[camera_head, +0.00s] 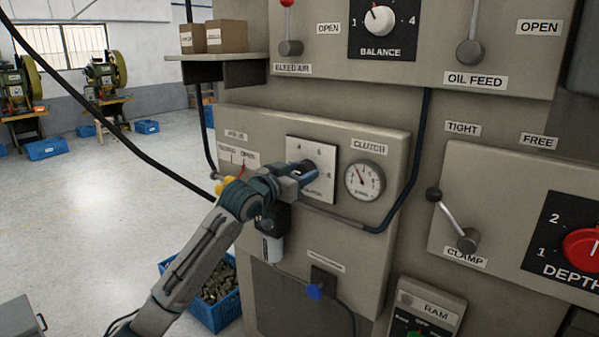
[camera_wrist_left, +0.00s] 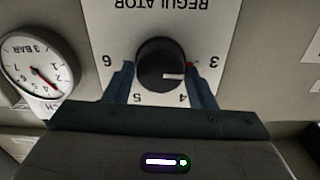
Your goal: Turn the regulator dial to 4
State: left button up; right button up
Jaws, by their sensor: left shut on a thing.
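The regulator dial (camera_wrist_left: 158,58) is a round black knob with a white pointer mark on a white plate (camera_wrist_left: 100,20). In the left wrist view the plate is upside down, with numbers 3, 4, 5 and 6 around the knob. The white mark lies toward the lower right, on the side of 3 and 4; I cannot tell its exact reading. My left gripper (camera_wrist_left: 160,76) is shut on the knob, one blue finger on each side. In the head view my left gripper (camera_head: 306,171) covers most of the dial. My right gripper is not in view.
A pressure gauge (camera_head: 365,180) sits right of the plate and also shows in the left wrist view (camera_wrist_left: 36,65). A black hose (camera_head: 402,200) curves around below it. The clamp lever (camera_head: 449,214) sticks out further right. A filter bowl (camera_head: 271,245) hangs below my left wrist.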

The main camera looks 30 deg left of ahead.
pick_arm(q)
jog(key=m+p, duration=0.2)
jog(key=m, duration=0.3)
jog(key=shift+d+r, duration=0.1)
jog(key=m, duration=0.3)
jog(key=shift+d+f+m+p, duration=0.15)
jog(key=shift+m+p, duration=0.3)
jog(key=shift+m, duration=1.15)
jog(key=o, duration=0.9)
jog(key=shift+o, duration=0.2)
jog(key=s+b, duration=0.7)
jog(key=s, duration=0.3)
jog(key=shift+s+a, duration=0.35)
jog(key=shift+a, duration=0.1)
